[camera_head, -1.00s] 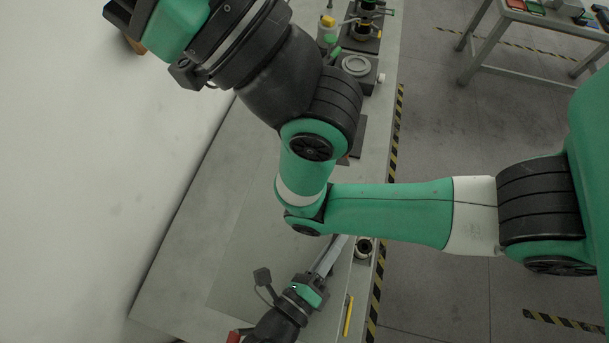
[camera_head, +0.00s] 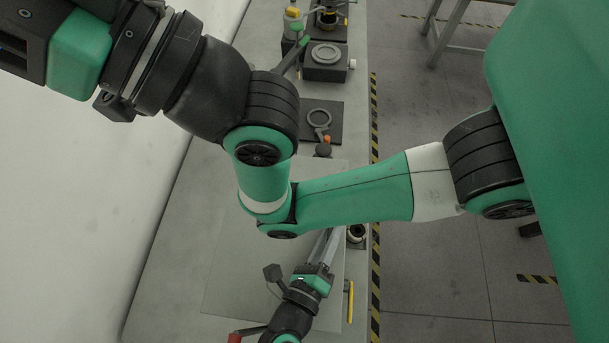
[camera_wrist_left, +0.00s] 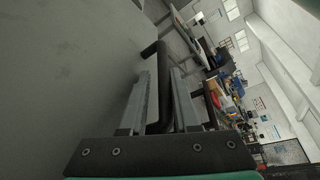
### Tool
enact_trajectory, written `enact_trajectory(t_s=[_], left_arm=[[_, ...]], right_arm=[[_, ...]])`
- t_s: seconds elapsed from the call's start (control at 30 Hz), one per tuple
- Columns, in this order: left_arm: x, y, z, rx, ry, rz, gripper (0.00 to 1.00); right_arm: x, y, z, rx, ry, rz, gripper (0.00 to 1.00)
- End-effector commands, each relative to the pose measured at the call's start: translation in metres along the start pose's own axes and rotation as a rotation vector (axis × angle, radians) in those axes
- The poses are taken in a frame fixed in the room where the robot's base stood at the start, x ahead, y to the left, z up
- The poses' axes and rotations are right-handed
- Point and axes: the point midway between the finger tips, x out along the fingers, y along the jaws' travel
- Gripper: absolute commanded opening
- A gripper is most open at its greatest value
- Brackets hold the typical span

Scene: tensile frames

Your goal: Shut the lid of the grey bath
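I cannot make out the grey bath or its lid in any view. In the head view the gripper (camera_head: 326,244), which I take for my left, reaches in from the lower left, low over the bench, its silver fingers partly behind the big green arm. In the left wrist view the two long grey fingers (camera_wrist_left: 163,75) stand apart with a black bar (camera_wrist_left: 155,52) between them. I cannot tell whether they grip the bar. A broad plain grey surface (camera_wrist_left: 65,80) fills the left of that view. I do not see my right gripper's fingers.
The grey bench (camera_head: 180,250) runs along a white wall (camera_head: 85,190). A dark plate with a ring (camera_head: 319,117), a block with a round top (camera_head: 325,55) and a yellow stick (camera_head: 351,301) lie along its right side. Striped tape (camera_head: 375,250) marks the floor beside it.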

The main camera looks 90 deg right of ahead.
Motion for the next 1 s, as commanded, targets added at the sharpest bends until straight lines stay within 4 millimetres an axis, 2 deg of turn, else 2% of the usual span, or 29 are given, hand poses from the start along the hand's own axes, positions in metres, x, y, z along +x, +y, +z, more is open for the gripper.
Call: enact_trajectory(t_s=[0.27, 0.37, 0.7, 0.83, 1.0], left_arm=[[-0.004, 0.000, 0.001, -0.001, -0.001, -0.001, 0.30], [-0.018, 0.000, 0.002, -0.001, -0.004, 0.001, 0.30], [-0.095, 0.001, 0.002, 0.000, -0.005, 0.002, 0.30], [-0.112, 0.001, 0.001, 0.001, -0.002, 0.001, 0.30], [-0.117, 0.000, 0.000, 0.001, 0.000, -0.001, 0.30]], right_arm=[[0.000, 0.000, 0.000, 0.000, 0.000, 0.000, 0.50], [0.002, 0.000, -0.002, 0.000, 0.000, 0.000, 0.50], [0.005, 0.000, -0.005, 0.000, 0.000, 0.000, 0.50], [0.005, 0.000, -0.005, 0.000, 0.000, 0.000, 0.50], [0.005, 0.000, -0.005, 0.000, 0.000, 0.000, 0.50]])
